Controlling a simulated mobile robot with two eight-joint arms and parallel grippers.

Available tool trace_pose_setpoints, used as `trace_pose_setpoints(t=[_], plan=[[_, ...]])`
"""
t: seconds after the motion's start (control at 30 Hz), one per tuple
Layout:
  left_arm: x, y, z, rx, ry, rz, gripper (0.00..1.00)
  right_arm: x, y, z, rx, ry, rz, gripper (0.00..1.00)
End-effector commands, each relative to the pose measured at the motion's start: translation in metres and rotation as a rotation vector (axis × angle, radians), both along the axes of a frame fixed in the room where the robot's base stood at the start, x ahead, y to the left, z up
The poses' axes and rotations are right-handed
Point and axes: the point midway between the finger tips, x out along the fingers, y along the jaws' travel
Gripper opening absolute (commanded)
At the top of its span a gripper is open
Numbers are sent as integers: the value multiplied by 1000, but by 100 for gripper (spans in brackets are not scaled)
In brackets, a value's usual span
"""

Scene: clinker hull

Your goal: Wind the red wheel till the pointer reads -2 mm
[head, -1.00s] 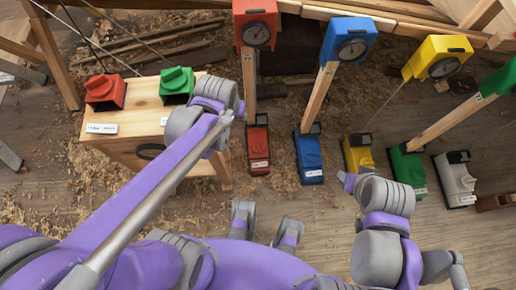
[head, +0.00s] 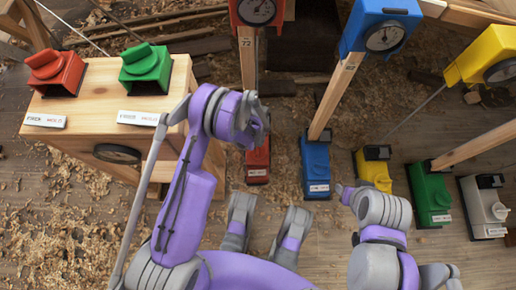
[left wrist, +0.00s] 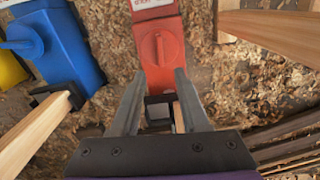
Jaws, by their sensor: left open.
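The red floor box (head: 258,163) stands at the foot of a wooden post, partly behind my left arm in the head view. In the left wrist view the red box (left wrist: 165,72) shows a round red wheel (left wrist: 158,46) with a raised bar across it. The red-cased dial (head: 257,10) tops the same post; its case is cut by the top edge, and its reading is too small to tell. My left gripper (left wrist: 159,74) is open and empty above the near end of the red box, its fingers short of the wheel.
A wooden bench (head: 90,107) at left carries another red knob box (head: 55,70) and a green knob box (head: 146,68). Blue (head: 315,165), yellow (head: 373,170), green (head: 428,193) and white (head: 484,207) boxes stand right of the red one. Slanting posts rise among them.

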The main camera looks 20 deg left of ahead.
Motion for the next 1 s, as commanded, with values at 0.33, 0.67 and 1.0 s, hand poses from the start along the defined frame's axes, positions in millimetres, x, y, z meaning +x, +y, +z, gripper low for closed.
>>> trace_pose_setpoints(t=[0.33,0.67,1.0], plan=[[0,0,-55,0,2,1,45,2,0,-13,0,1,0,50],[0,0,-103,0,1,1,45,4,0,-21,0,0,0,50],[0,0,-110,0,1,1,45,4,0,-22,0,0,0,50]])
